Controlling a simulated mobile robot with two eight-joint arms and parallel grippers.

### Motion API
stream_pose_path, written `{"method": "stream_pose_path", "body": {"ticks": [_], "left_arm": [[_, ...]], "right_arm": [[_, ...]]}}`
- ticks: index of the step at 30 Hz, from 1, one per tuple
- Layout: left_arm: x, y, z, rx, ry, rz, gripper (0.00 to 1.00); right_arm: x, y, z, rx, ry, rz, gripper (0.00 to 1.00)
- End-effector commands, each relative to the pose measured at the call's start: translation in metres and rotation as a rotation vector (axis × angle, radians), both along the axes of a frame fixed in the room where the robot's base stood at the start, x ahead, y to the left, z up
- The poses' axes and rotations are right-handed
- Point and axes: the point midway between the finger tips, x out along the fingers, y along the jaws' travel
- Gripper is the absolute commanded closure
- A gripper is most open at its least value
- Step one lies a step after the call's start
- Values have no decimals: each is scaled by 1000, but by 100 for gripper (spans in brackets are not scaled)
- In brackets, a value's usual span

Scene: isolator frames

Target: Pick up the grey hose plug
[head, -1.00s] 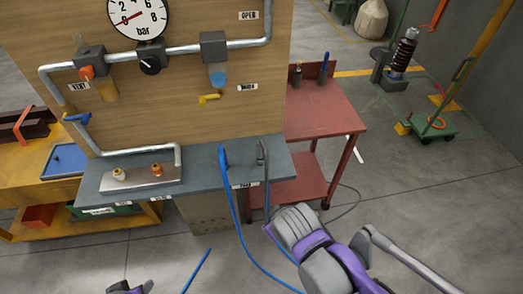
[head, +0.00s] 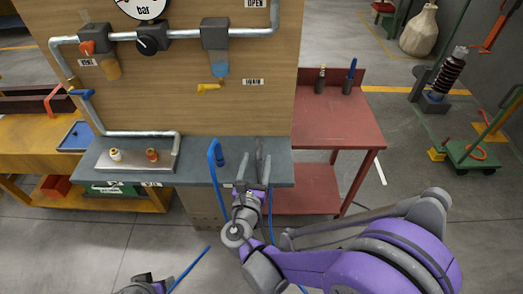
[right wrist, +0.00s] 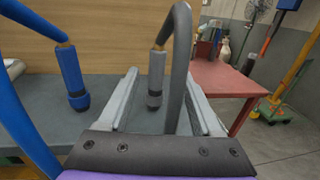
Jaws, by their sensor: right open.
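The grey hose plug (right wrist: 156,78) stands upright on the grey-blue shelf (right wrist: 95,103) in the right wrist view, with its dark grey hose looping over toward me. My right gripper (right wrist: 161,72) is open, with one finger on each side of the plug in this view; I see gaps on both sides. In the head view my right gripper (head: 260,148) reaches the shelf's right part and largely hides the plug. A blue hose plug (right wrist: 74,78) stands to the left, outside the fingers. Part of my left arm (head: 145,285) shows at the bottom edge; its fingers are not clear.
A wooden panel (head: 240,110) with pipes and valves rises behind the shelf. A metal plate (head: 133,162) with two brass fittings lies on the shelf's left. A red table (head: 330,120) stands to the right. The blue hose (head: 217,180) hangs over the shelf's front edge.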

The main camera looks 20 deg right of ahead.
Motion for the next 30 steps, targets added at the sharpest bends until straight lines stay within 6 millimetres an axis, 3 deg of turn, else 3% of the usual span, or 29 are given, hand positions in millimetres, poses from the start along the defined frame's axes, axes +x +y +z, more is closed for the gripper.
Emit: {"method": "stream_pose_path", "body": {"ticks": [3,11,18,28,30], "left_arm": [[0,0,3,0,-1,0,48],[1,0,4,0,-1,0,48],[1,0,8,0,-3,0,48],[1,0,9,0,-3,0,48],[1,0,9,0,-3,0,48]], "right_arm": [[18,-9,1,2,-1,-3,34],[38,-17,-2,4,0,-4,34],[71,-29,-7,5,0,-3,34],[78,-32,-7,5,0,-2,34],[78,-32,-7,5,0,-2,45]]}}
